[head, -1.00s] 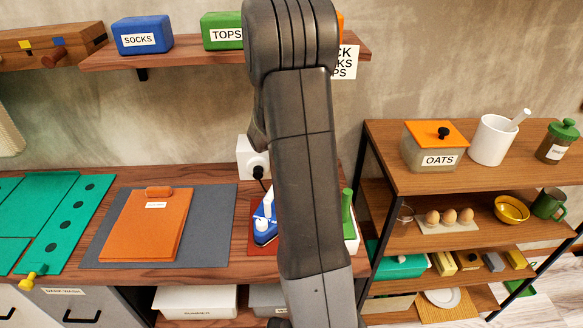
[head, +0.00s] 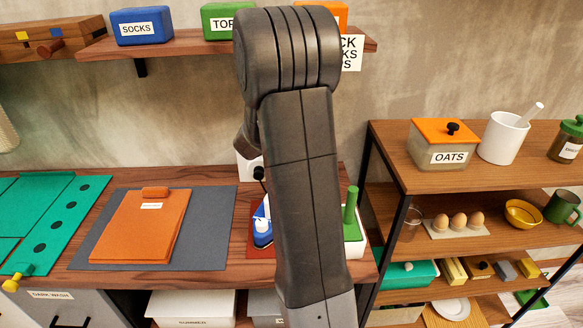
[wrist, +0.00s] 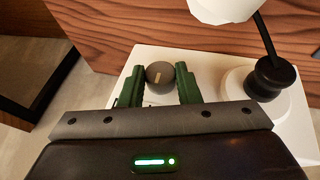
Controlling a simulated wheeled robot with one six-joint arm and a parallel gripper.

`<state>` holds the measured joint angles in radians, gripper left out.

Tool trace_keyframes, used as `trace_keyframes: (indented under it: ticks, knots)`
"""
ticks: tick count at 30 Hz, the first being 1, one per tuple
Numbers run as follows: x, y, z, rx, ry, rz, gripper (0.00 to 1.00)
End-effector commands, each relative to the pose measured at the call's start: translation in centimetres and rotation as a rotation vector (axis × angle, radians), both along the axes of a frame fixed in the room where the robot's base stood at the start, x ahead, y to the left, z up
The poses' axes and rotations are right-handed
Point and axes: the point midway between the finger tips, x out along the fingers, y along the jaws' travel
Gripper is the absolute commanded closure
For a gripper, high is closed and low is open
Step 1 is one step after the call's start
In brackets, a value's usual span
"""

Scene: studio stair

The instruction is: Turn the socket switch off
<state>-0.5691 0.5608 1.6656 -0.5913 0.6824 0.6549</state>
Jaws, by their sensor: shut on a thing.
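The socket (head: 243,166) is a white box on the wall, partly hidden behind my arm in the head view. In the wrist view its white plate (wrist: 206,66) carries a round grey switch knob (wrist: 161,76) with a pale line mark. A black plug (wrist: 270,77) with a cable sits in a round white outlet to the right of the knob; the plug also shows in the head view (head: 258,173). My gripper (wrist: 160,86) has its green fingers on both sides of the knob, shut on it. My gripper is hidden in the head view.
Below the socket, the wooden bench (head: 215,285) holds an orange clipboard (head: 145,225), a green board (head: 60,225) and a blue object (head: 262,228). A shelf (head: 180,45) with labelled boxes hangs above. A shelving unit (head: 390,150) stands to the right.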

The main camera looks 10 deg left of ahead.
Motion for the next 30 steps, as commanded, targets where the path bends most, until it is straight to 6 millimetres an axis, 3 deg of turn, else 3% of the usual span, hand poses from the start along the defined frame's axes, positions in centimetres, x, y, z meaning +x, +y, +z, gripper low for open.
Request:
trace_keyframes:
  ticks: [5,6,9,20,23,30]
  knots:
    - [-0.1,0.0,-0.1,-0.001,0.003,0.000,0.93]
    - [-0.1,0.0,-0.1,-0.001,0.003,0.000,0.62]
    - [-0.1,0.0,-0.1,-0.001,0.002,0.000,0.48]
    - [-0.3,0.1,0.6,0.001,-0.001,0.001,0.48]
    - [-0.8,0.3,1.7,0.001,-0.001,0.001,0.48]
    - [-3.1,1.1,6.5,0.003,-0.003,0.002,0.48]
